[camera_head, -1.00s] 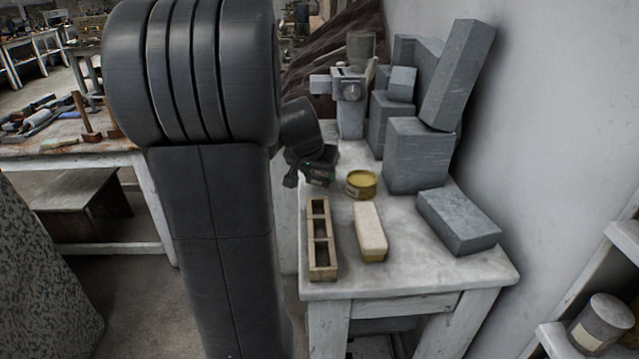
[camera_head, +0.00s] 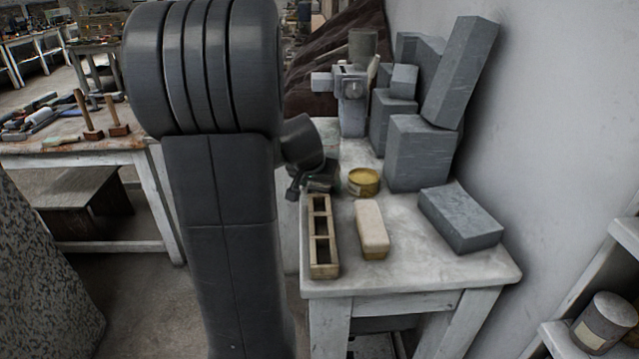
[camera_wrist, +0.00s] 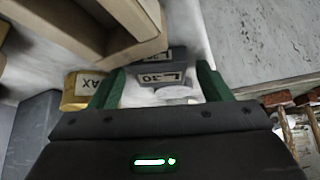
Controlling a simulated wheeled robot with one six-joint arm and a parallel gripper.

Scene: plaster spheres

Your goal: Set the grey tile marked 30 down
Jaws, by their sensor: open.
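The grey tile marked 30 (camera_wrist: 158,77) is on the pale tabletop in the wrist view, its white label facing the camera. My gripper (camera_wrist: 160,82) is open, with one green finger on each side of the tile and gaps visible beside it. A small pale disc (camera_wrist: 176,92) shows just in front of the tile; what it is I cannot tell. In the head view my arm hides much of the gripper (camera_head: 304,188), and I cannot make out the tile clearly there.
A wooden compartmented frame (camera_head: 312,262) stands close by, looming at the upper left of the wrist view. A yellow tin (camera_head: 364,181), a pale-topped block (camera_head: 371,222) and grey stone blocks (camera_head: 420,150) share the white table (camera_head: 400,268). Its front right has bare room.

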